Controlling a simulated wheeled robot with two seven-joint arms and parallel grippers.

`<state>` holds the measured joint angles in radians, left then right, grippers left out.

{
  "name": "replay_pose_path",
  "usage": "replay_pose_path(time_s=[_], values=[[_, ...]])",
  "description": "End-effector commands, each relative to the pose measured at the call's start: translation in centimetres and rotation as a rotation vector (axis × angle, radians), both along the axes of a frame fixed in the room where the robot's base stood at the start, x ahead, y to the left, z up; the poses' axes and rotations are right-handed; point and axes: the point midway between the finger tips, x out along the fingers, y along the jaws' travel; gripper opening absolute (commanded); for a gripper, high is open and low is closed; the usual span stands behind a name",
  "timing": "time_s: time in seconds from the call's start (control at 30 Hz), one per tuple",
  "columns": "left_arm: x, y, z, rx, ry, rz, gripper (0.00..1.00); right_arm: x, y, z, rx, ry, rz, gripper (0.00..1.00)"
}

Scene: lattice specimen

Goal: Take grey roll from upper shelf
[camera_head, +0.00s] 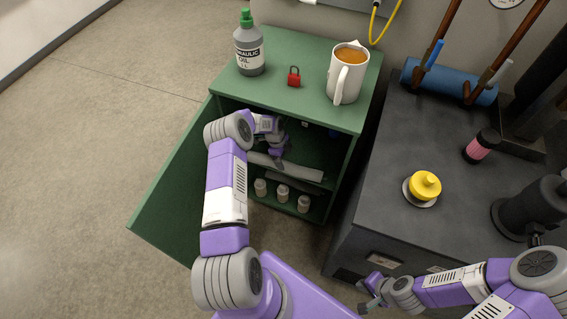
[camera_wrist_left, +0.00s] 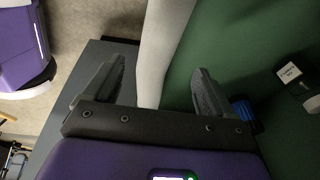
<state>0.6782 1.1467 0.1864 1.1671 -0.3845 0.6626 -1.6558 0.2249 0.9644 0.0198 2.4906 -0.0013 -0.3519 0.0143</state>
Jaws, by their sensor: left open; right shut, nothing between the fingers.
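The grey roll (camera_head: 290,169) lies lengthwise inside the open green cabinet (camera_head: 340,118), on its upper shelf. My left gripper (camera_head: 277,151) reaches into the cabinet just above and behind it, partly hidden by my arm. In the left wrist view, the pale grey roll (camera_wrist_left: 165,40) runs down between the two spread fingers of my left gripper (camera_wrist_left: 155,80). The gripper is open, with visible room beside the roll; how deep the roll sits between the fingers is unclear. My right gripper (camera_head: 368,295) is shut and empty by the dark workbench's front.
An oil bottle (camera_head: 250,52), a red padlock (camera_head: 294,77) and a mug (camera_head: 346,76) stand on the cabinet top. Several small jars (camera_head: 282,192) stand lower inside. The open door (camera_head: 178,180) flanks my left arm. The dark workbench (camera_head: 383,190) is at right.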

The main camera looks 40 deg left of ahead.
Motion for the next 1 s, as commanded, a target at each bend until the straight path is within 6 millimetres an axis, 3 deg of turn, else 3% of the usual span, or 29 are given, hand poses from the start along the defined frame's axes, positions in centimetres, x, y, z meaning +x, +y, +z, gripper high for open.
replay_pose_path(time_s=[0.33,0.8,1.0], values=[[-0.8,1.5,0.8,0.121,-0.029,0.047,0.85,0.0,0.0,0.9,0.000,0.000,0.000,0.00],[-0.2,-0.1,-5.2,0.122,-0.029,0.047,0.85,0.0,0.0,-0.9,0.000,0.000,0.000,0.00],[0.1,0.0,-6.4,0.123,-0.030,0.049,0.85,0.0,0.0,-1.2,0.000,0.000,0.000,0.00]])
